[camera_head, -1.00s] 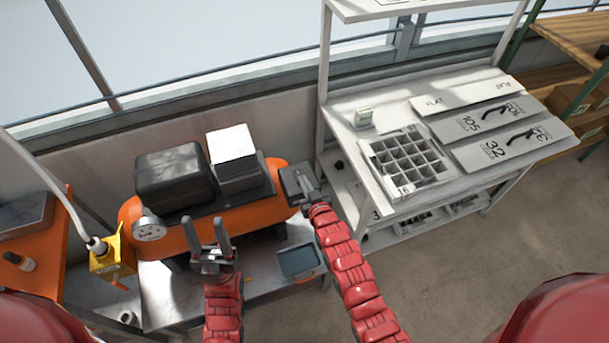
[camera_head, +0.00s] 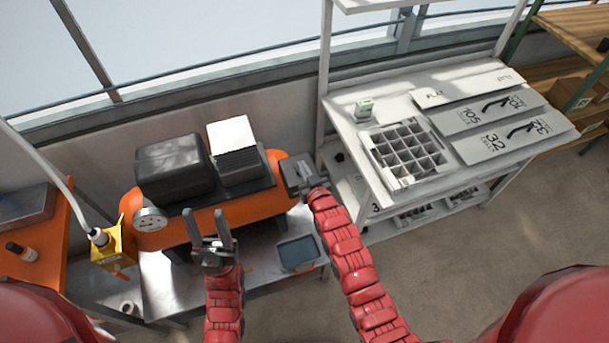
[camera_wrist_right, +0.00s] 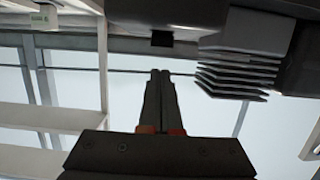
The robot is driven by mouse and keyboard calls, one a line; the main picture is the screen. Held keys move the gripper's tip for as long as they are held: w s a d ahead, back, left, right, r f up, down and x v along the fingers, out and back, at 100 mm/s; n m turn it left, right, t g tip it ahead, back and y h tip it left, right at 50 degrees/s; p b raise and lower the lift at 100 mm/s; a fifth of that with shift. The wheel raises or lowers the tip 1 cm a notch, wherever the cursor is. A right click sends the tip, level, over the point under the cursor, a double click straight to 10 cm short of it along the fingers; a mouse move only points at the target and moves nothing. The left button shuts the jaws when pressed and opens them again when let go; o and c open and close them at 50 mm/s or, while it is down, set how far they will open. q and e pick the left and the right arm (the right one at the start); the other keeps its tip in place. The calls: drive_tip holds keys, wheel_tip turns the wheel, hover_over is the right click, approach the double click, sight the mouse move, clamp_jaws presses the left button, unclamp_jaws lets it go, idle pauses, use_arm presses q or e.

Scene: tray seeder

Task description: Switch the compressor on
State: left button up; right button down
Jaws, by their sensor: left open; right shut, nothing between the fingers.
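The compressor is an orange tank (camera_head: 240,207) with a black motor housing (camera_head: 175,167) and a finned pump head (camera_head: 235,150) on top, on a metal bench. A round pressure gauge (camera_head: 150,219) is on its left end. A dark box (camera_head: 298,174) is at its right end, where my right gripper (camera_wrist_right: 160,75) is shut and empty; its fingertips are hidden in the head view. In the right wrist view, the fingertips are just short of a small dark rectangular part (camera_wrist_right: 162,38), with fins (camera_wrist_right: 240,70) to the right. My left gripper (camera_head: 210,226) is open, fingers up, in front of the tank.
A small dark tray (camera_head: 297,253) lies on the metal bench (camera_head: 170,290). A yellow box (camera_head: 113,247) with a hose stands at left beside an orange table (camera_head: 50,262). A white shelf (camera_head: 372,185) with a gridded tray (camera_head: 378,157) and marked plates (camera_head: 490,120) stands at right.

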drive_tip(key=s+d+r+b, duration=0.2)
drive_tip(key=s+r+b, duration=0.2)
drive_tip(key=s+r, duration=0.2)
drive_tip(key=shift+s+d+b, duration=0.35)
drive_tip(key=shift+s+b, duration=0.05)
drive_tip(key=shift+s, duration=0.85)
